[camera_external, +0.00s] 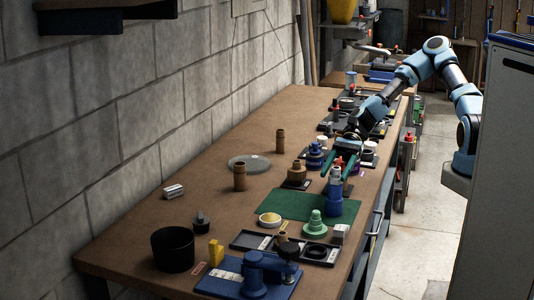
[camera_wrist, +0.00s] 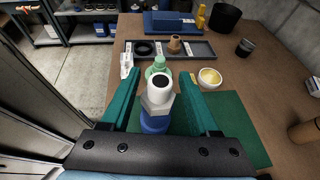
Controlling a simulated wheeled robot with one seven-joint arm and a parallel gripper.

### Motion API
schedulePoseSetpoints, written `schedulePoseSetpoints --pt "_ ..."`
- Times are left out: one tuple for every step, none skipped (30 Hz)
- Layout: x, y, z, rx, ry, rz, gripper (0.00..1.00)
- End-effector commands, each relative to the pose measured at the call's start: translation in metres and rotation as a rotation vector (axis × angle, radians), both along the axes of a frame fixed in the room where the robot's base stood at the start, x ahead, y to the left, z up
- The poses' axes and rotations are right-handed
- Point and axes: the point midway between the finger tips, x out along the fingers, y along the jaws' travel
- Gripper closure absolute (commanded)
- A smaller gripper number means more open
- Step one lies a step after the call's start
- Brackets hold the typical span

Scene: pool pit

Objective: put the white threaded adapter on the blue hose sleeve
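The white threaded adapter (camera_wrist: 157,100), with a hex collar and a dark round opening on top, stands upright on the blue hose sleeve (camera_wrist: 154,124). In the external view, the pale adapter (camera_external: 335,172) shows above the blue sleeve (camera_external: 334,208), at the right edge of a green mat (camera_external: 295,204). My gripper (camera_wrist: 158,79) has its two teal fingers on either side of the adapter, with a narrow gap on each side. It looks open and holds nothing. In the external view, my gripper (camera_external: 340,168) reaches down over the adapter. How deeply the adapter sits is hidden.
A green stepped fitting (camera_external: 315,224) stands close in front of the sleeve. Beside it are a yellow-topped dish (camera_external: 270,219) and a black tray (camera_external: 247,240). A blue vise (camera_external: 254,275) is at the near end. Brown cylinders (camera_external: 240,176) stand left of the mat.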

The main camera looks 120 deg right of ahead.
Motion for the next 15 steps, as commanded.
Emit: schedulePoseSetpoints --pt "0.000 0.000 0.000 0.000 0.000 0.000 0.37" --pt "0.000 0.000 0.000 0.000 0.000 0.000 0.37" --pt "0.000 0.000 0.000 0.000 0.000 0.000 0.37" --pt "0.000 0.000 0.000 0.000 0.000 0.000 0.37" --pt "0.000 0.000 0.000 0.000 0.000 0.000 0.37" --pt "0.000 0.000 0.000 0.000 0.000 0.000 0.37" --pt "0.000 0.000 0.001 0.000 0.000 0.000 0.37" --pt "0.000 0.000 0.002 0.000 0.000 0.000 0.37" --pt "-0.001 -0.001 0.003 0.000 0.000 -0.001 0.37" --pt "-0.003 -0.003 0.003 -0.001 0.000 -0.002 0.37" --pt "-0.005 -0.005 0.004 -0.002 0.001 -0.003 0.37" --pt "-0.009 -0.008 0.005 -0.003 0.002 -0.003 0.37" --pt "-0.013 -0.010 0.007 -0.004 0.002 -0.004 0.37" --pt "-0.017 -0.013 0.009 -0.003 0.001 -0.005 0.37" --pt "-0.023 -0.018 0.011 -0.005 0.003 -0.006 0.37"
